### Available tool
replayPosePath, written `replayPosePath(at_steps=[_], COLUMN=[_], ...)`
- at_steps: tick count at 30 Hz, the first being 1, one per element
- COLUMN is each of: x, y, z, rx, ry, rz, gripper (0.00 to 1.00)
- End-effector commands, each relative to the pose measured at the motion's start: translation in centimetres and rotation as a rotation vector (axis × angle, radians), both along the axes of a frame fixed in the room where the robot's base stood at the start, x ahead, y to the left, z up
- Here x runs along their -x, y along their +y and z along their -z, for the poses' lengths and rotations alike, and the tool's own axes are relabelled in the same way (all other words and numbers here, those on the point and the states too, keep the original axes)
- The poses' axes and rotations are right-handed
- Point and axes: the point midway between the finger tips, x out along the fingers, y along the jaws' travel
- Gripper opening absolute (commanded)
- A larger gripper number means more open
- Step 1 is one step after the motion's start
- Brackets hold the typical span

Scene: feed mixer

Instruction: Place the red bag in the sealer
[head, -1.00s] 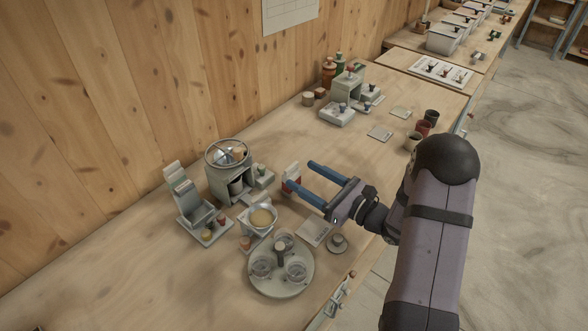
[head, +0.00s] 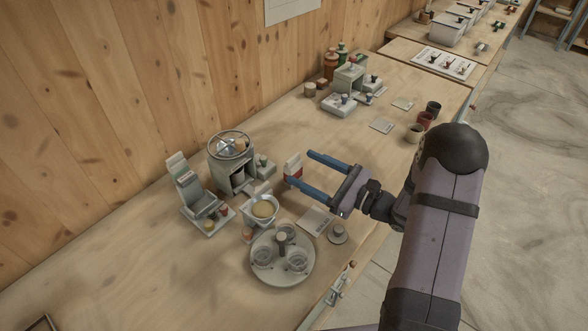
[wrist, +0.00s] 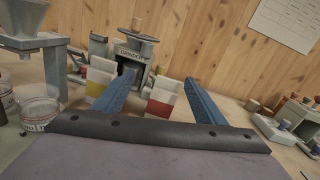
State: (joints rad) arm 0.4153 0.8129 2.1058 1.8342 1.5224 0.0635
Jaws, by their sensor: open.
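The red bag (head: 293,168) is a small white pouch with a red band, standing upright on the bench. My gripper (head: 299,167) is open and empty, its two blue fingers pointing left toward the bag at about bag height. In the wrist view the red bag (wrist: 162,98) shows between the open fingers (wrist: 160,80); I cannot tell whether either finger touches it. A grey unit with a block-shaped top (head: 348,80) stands further back on the bench, but I cannot tell whether it is the sealer.
A grey machine (head: 232,160) with a round top stands left of the bag. A yellow-banded pouch (wrist: 99,82) is beside the left finger in the wrist view. A round tray (head: 283,276) with jars is at front. Bare bench lies behind the bag.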

Motion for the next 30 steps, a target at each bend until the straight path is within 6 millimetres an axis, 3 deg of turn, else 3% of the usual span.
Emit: replayPosePath(at_steps=[1, 6, 9, 12, 17, 19, 21, 27, 30], x=[-0.1, 0.9, 2.5, 4.0, 5.2, 4.6, 3.1, -2.5, -3.9], y=[1.4, 7.5, 10.8, 13.1, 14.8, 14.4, 12.6, 6.6, 4.8], z=[-1.7, -6.2, -7.4, -8.3, -9.5, -9.2, -7.9, -7.1, -5.3], rx=[0.046, 0.262, 0.402, 0.527, 0.686, 0.757, 0.873, 1.27, 1.386], ry=[-0.068, -0.439, -0.704, -0.987, -1.473, -1.645, -1.704, -1.664, -1.578], rz=[-0.059, -0.349, -0.583, -0.827, -1.219, -1.384, -1.531, -1.848, -1.956], gripper=[0.65, 0.65, 0.65, 0.65, 0.65, 0.65, 0.65, 0.65, 0.65])
